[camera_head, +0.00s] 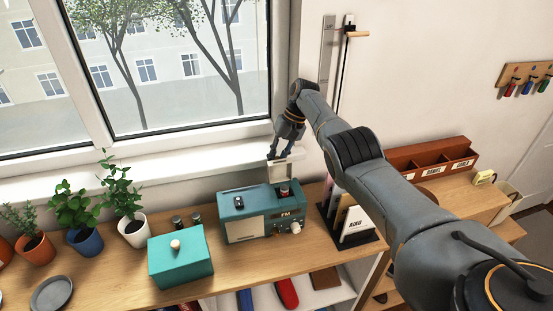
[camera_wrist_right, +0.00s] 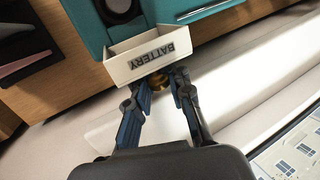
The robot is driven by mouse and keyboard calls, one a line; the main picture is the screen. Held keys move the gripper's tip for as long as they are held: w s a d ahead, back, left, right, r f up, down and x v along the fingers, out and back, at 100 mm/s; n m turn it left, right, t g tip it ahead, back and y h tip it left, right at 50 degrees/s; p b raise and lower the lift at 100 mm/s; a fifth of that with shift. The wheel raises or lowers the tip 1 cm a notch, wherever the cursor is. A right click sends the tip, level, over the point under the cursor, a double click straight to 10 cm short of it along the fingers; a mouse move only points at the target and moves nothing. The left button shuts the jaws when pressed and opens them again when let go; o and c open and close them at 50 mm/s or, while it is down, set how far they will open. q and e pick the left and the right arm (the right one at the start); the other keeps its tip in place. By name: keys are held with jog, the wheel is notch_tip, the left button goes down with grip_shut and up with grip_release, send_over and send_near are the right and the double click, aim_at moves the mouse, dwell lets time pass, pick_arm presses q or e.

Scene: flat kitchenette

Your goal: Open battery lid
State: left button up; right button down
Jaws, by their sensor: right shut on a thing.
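The teal radio (camera_head: 245,212) marked FM stands on the wooden counter below the window. Its cream battery lid (camera_head: 282,172) stands raised at the radio's back right. In the right wrist view the lid (camera_wrist_right: 150,58) shows BATTERY upside down. My right gripper (camera_head: 285,154) is above and behind the radio; in the right wrist view my gripper (camera_wrist_right: 165,82) is shut on the lid's small brass knob. A dark round thing (camera_head: 284,189) shows in the opening in front of the lid. My left gripper is out of view.
A teal box (camera_head: 180,262) with a knob and two small dark cylinders stand left of the radio. Potted plants (camera_head: 132,230) are farther left. A dark letter rack (camera_head: 350,240) is close on the right. The window sill (camera_head: 150,166) runs behind.

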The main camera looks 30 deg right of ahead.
jog(key=c, duration=1.3)
grip_release()
jog(key=shift+w+d+r, duration=0.15)
jog(key=shift+r, duration=0.05)
jog(key=shift+f, duration=0.15)
jog(key=v, duration=0.7)
jog(key=shift+d+r, duration=0.1)
jog(key=shift+r, duration=0.2)
jog(key=shift+f, duration=0.1)
